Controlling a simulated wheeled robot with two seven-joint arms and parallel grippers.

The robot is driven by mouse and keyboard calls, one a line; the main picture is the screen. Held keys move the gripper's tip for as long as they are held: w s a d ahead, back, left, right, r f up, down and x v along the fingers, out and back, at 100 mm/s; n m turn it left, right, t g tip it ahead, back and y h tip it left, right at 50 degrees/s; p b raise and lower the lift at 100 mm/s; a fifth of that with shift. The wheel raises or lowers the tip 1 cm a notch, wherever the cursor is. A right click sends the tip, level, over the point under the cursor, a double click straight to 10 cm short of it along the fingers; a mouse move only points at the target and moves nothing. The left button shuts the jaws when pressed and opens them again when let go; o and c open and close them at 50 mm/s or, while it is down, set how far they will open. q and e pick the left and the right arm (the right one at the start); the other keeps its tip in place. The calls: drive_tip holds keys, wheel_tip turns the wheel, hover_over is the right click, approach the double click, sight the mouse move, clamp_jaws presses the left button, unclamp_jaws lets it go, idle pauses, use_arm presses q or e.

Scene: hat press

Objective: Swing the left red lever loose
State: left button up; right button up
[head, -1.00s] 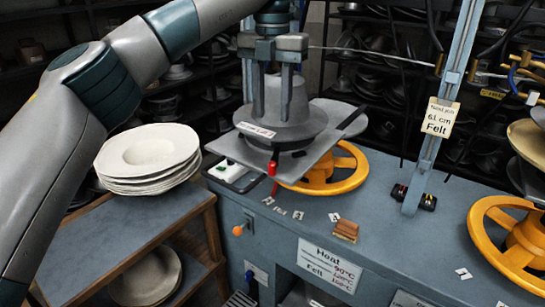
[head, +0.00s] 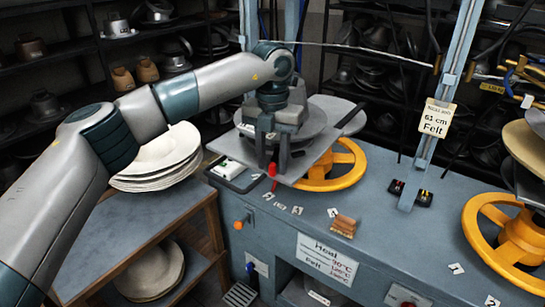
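The left red lever (head: 272,170) stands upright at the front edge of the grey press plate (head: 312,163), left of the yellow handwheel. My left gripper (head: 273,162) points down over the plate, just behind and above the lever. Its two fingers are apart, with a gap between them, and the lever's red top shows in front of that gap. I cannot tell whether a finger touches the lever. The gripper hides part of the round metal hat form (head: 312,124). My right gripper is not in view.
A yellow handwheel (head: 345,172) sits under the plate, and another yellow wheel (head: 480,228) stands at right. A stack of pale hats (head: 155,160) lies on the left shelf. A wooden block (head: 343,226) and small white tags lie on the blue bench (head: 385,230).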

use_arm(q)
drive_tip(key=shift+c, duration=0.7)
clamp_jaws()
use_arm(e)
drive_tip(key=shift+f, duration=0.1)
